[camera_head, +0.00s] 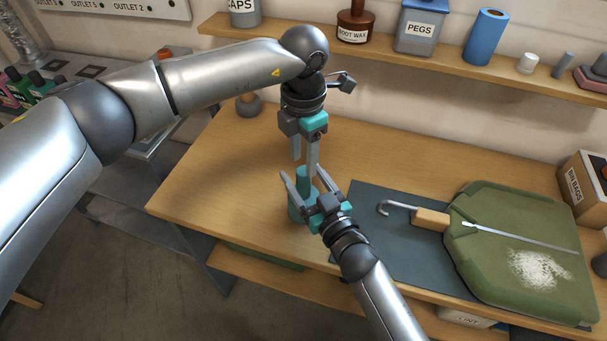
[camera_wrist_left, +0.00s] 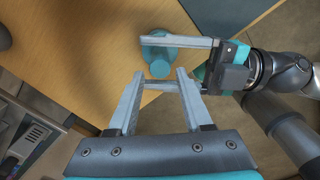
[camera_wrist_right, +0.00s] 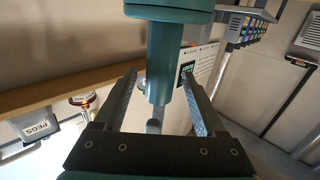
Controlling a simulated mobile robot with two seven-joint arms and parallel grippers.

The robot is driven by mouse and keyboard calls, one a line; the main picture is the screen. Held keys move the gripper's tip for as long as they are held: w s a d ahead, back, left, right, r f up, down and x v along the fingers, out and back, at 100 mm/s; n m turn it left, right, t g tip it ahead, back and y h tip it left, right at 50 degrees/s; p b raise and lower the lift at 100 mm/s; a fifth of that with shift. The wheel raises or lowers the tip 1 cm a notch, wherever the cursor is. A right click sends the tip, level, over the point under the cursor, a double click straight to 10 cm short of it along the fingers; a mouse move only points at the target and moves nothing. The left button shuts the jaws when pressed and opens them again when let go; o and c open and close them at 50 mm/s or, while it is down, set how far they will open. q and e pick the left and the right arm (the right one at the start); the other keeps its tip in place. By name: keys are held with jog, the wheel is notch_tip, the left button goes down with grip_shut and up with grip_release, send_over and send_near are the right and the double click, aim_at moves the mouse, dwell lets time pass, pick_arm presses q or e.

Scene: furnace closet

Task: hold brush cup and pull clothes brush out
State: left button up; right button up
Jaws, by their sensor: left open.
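The teal brush cup (camera_head: 297,208) stands on the wooden bench, with a narrower teal upright (camera_head: 303,178) rising from it, apparently the brush handle. The left wrist view shows the cup (camera_wrist_left: 157,52) and the upright's end (camera_wrist_left: 160,69) beyond my left fingertips. My left gripper (camera_head: 304,162) is open and empty, pointing down just above the upright. My right gripper (camera_head: 304,176) is open, its fingers reaching in from the front right on either side of the upright. In the right wrist view, the upright (camera_wrist_right: 163,60) stands between those fingers, with a gap at one finger. Bristles are hidden.
A dark mat (camera_head: 385,245) lies right of the cup. On it are a hooked tool with a wooden handle (camera_head: 430,219) and a green padded item (camera_head: 500,235) with white powder. A shelf (camera_head: 400,58) holds labelled containers behind.

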grip_shut()
dwell(0.3)
dwell(0.3)
jog(key=shift+o, duration=0.3)
grip_release()
jog(key=v, duration=1.2)
